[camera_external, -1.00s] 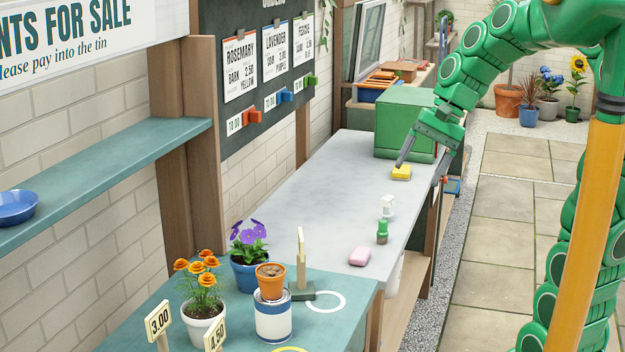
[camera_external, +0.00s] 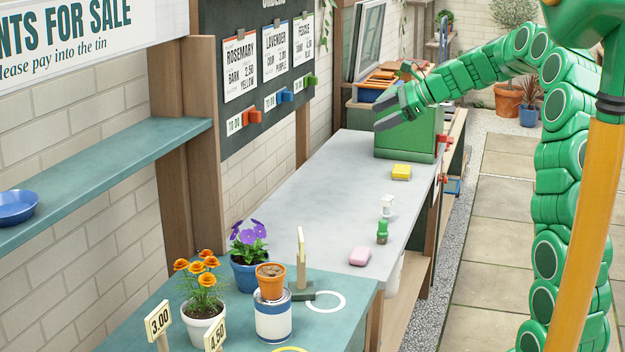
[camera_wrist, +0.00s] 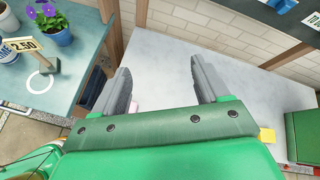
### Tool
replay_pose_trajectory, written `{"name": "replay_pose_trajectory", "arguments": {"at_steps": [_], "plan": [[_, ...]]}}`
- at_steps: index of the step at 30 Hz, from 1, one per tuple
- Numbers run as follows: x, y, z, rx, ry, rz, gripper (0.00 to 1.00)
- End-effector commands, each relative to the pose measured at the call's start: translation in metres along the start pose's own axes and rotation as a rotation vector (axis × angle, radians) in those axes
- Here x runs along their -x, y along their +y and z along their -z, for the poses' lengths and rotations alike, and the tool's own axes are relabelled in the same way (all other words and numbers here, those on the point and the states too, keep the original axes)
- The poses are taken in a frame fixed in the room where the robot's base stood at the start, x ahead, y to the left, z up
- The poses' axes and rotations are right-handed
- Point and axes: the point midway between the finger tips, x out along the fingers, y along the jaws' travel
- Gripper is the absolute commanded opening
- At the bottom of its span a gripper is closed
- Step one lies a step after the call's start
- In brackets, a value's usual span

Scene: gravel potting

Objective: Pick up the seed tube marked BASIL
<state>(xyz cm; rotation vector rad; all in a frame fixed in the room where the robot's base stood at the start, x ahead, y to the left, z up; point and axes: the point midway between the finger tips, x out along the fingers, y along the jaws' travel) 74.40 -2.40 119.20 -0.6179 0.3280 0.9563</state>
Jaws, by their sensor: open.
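No tube with a readable BASIL label shows in either view. My gripper (camera_external: 379,112) is open and empty, raised in front of the green box at the far end of the bench. In the wrist view its two grey fingers (camera_wrist: 161,66) stand apart above the pale worktop. A small green upright item (camera_external: 382,232) and a small white item (camera_external: 387,206) stand near the bench's right edge, well away from my gripper. They are too small to identify or read.
The pale worktop (camera_external: 310,190) is mostly clear. A yellow block (camera_external: 401,172) and a pink block (camera_external: 360,256) lie on it. The green box (camera_external: 405,148) stands at its far end. Flower pots and a tin (camera_external: 273,318) stand on the nearer teal table.

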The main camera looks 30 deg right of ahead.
Motion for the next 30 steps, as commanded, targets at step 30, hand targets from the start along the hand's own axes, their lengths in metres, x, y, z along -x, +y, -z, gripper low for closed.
{"name": "replay_pose_trajectory", "arguments": {"at_steps": [30], "plan": [[-0.003,-0.124,0.163,-0.566,-0.090,0.319,0.74]]}}
